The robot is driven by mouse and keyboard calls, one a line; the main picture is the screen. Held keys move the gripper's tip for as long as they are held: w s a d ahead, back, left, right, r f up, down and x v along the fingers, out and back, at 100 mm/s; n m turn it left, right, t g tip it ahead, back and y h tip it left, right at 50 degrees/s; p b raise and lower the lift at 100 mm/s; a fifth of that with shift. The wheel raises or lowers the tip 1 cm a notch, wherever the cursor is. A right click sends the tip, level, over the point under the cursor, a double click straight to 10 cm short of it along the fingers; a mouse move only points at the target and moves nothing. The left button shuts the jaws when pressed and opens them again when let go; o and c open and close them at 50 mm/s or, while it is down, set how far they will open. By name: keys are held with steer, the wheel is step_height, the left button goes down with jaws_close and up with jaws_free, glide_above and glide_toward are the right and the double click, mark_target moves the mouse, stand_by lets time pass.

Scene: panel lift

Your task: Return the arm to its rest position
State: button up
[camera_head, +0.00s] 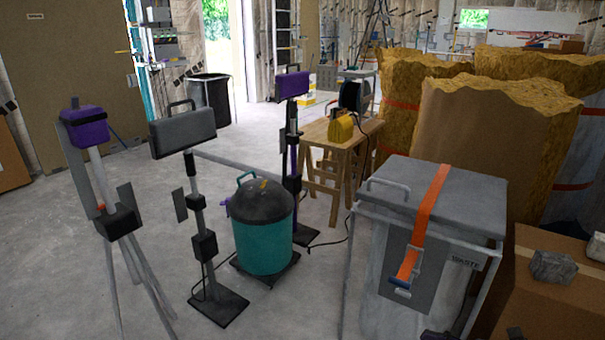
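An orange strap (430,210) runs over the lid and down the front to a buckle.
Stands with purple (84,128), grey (184,133) and purple (292,84) heads rise left of centre. A teal vacuum (263,240) stands between them. A wooden sawhorse table (345,145) and insulation rolls (490,140) are behind. Concrete floor (50,260) is clear at left.

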steer(key=s+a+r+n+g+h+p, duration=0.4)
steer(key=a+r+n+g+p, duration=0.15)
steer(key=a+r+p, duration=0.2)
steer(key=s+a+r+n+g+h+p, duration=0.5)
steer(key=a+r+n+p, duration=0.15)
steer(key=r, duration=0.25)
steer(key=s+d+r+n+t+h+p, duration=0.1)
steer(key=s+d+r+n+h+p, duration=0.1)
steer(key=r+p, duration=0.5)
steer(key=s+d+r+n+t+h+p, duration=0.2)
steer(key=s+r+n+h+p, duration=0.3)
steer(key=r, duration=0.5)
steer(key=n+h+p, duration=0.1)
steer(key=h+p, duration=0.1)
steer(key=h, duration=0.1)
steer(key=shift+d+n, duration=0.4)
steer(key=shift+s, duration=0.15)
